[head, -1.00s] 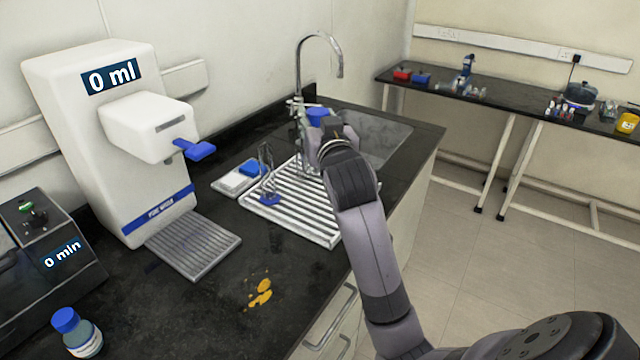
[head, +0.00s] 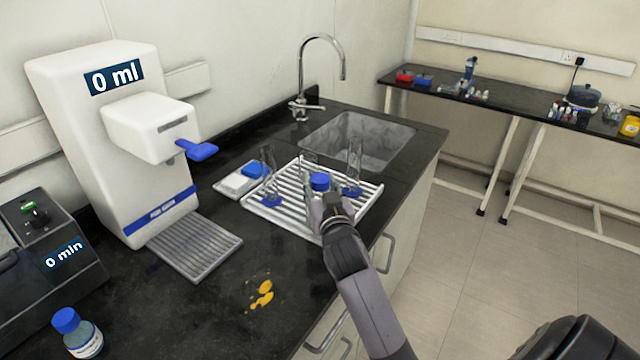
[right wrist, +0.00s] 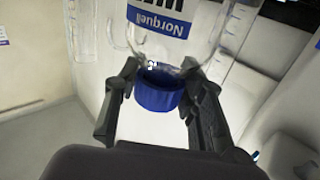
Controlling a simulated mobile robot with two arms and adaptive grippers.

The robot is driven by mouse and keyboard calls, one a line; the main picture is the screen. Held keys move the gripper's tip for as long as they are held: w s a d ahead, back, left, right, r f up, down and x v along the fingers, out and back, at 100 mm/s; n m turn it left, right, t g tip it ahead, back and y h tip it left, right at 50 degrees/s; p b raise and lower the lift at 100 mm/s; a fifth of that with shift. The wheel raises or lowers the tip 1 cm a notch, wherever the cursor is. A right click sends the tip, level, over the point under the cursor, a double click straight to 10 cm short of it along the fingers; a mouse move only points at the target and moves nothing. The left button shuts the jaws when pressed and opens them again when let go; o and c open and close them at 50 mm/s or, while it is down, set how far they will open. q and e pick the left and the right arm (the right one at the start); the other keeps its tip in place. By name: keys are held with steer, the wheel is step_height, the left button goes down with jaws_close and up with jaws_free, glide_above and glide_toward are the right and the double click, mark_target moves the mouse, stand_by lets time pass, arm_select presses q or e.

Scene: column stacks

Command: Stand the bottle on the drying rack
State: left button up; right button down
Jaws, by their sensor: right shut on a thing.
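A clear bottle with a blue cap (head: 320,182) is at the drying rack (head: 291,227), over its middle in the head view. My right gripper (head: 318,194) is shut on this bottle near the cap. In the right wrist view the bottle (right wrist: 185,45) has a blue and white label, and its cap sits between the two dark fingers (right wrist: 162,74). The gripper and arm hide the bottle's lower part in the head view, so I cannot tell whether its base touches the rack. My left gripper is not in view.
Glass cylinders with blue bases stand on the rack at left (head: 271,199) and right (head: 352,189) of the bottle. The sink (head: 365,135) is behind. A water dispenser (head: 110,150) and another blue-capped bottle (head: 80,335) are at left. Yellow spots (head: 262,293) mark the counter.

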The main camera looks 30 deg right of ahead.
steer(key=shift+r, duration=0.1)
steer(key=shift+f, duration=0.2)
steer(key=c, duration=1.4)
jaws_free()
steer(key=shift+c, duration=0.2)
steer(key=o, duration=0.4)
